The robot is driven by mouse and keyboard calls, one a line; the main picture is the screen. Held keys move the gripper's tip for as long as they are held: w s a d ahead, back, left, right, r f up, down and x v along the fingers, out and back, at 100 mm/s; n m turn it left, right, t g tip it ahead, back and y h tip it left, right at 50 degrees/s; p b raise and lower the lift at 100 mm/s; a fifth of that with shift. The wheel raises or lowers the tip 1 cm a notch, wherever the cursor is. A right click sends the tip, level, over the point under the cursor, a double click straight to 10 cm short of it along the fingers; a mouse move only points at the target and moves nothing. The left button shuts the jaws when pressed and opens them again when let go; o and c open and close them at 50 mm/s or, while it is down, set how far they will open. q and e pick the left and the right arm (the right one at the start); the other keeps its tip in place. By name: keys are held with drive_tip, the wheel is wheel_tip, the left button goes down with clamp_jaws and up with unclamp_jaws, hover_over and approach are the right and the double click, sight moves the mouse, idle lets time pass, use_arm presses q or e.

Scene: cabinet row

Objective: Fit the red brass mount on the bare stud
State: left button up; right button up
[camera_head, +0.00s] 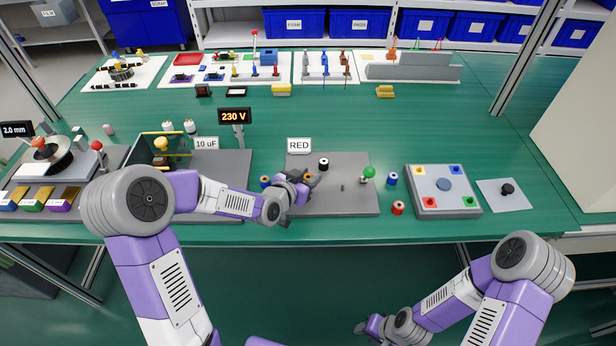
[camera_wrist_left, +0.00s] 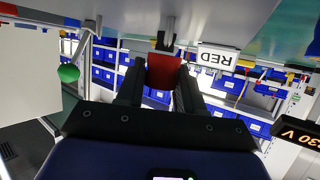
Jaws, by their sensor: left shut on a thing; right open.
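My left gripper (camera_head: 305,180) is low over the left part of the grey plate (camera_head: 331,205) behind which the RED sign (camera_head: 299,145) stands. In the left wrist view its fingers (camera_wrist_left: 162,85) are shut on a red piece (camera_wrist_left: 163,70), which looks like the red mount. In the head view the gripper largely hides this piece; a small orange-brown part (camera_head: 309,176) shows at the jaws. The bare stud (camera_head: 343,188) stands on the plate, right of the gripper and apart from it. My right gripper (camera_head: 370,328) is open, low in front of the table.
A black-and-white piece (camera_head: 323,163) stands behind the stud. A green ball lever (camera_head: 369,172) stands at the plate's right edge. A blue spool (camera_head: 265,181) is left.

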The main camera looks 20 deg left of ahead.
use_arm(q)
drive_tip(key=shift+f, duration=1.45)
idle(0.3)
drive_tip(key=o, duration=1.1)
drive_tip(key=shift+r, duration=0.1)
drive_tip(key=p+v, duration=0.1)
drive_tip(key=v, duration=0.6)
drive_tip(key=shift+s+a+r+p, duration=0.1)
drive_tip(key=shift+s+p, duration=0.2)
